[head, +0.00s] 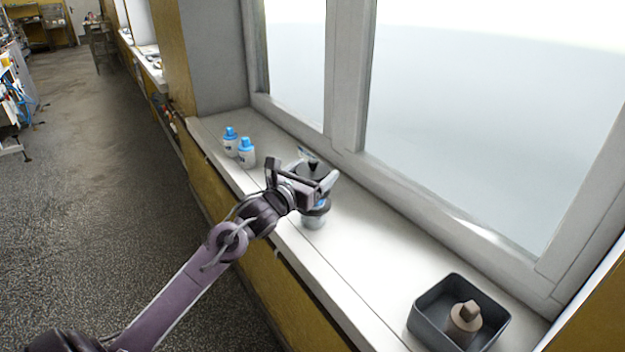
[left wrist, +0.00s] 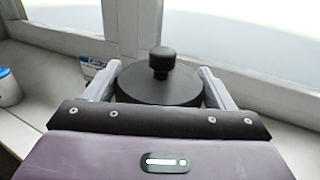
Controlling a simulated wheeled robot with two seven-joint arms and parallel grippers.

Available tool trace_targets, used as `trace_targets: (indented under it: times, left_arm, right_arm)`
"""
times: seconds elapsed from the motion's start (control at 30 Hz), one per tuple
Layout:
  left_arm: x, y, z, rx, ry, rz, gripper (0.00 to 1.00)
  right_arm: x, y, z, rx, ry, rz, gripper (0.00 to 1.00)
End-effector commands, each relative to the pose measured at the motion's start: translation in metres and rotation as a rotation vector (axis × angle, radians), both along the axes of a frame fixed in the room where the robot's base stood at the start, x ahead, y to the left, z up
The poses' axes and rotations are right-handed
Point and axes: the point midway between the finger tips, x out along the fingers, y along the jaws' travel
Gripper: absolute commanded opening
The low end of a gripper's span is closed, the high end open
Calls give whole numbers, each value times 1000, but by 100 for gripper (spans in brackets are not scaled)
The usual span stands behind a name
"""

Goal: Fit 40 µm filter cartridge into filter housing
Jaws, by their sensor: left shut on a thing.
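My left gripper (head: 315,182) is over the sill, its fingers on either side of a dark round lid with a black knob (head: 313,163). In the left wrist view the black lid (left wrist: 158,86) sits level between the two grey fingers, and the gripper is shut on it. My right gripper is not in view.
Two white bottles with blue caps (head: 246,154) stand on the sill (head: 365,262) left of the gripper. A small blue-and-white labelled item (left wrist: 92,68) is behind the gripper, near the window (head: 480,120). The sill between gripper and tray is clear.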

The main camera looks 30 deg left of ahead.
Motion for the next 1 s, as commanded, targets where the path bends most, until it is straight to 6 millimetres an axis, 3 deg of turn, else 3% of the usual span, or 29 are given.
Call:
trace_targets:
  times: [0.17, 0.97, 1.0]
  left_arm:
    - [0, 0, -20, -2, 0, 0, 51]
    - [0, 0, -33, 0, -1, 0, 51]
    - [0, 0, -33, 0, -1, 0, 81]
  right_arm:
    - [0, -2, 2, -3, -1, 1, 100]
    - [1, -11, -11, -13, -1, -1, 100]
    - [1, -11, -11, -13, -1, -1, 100]
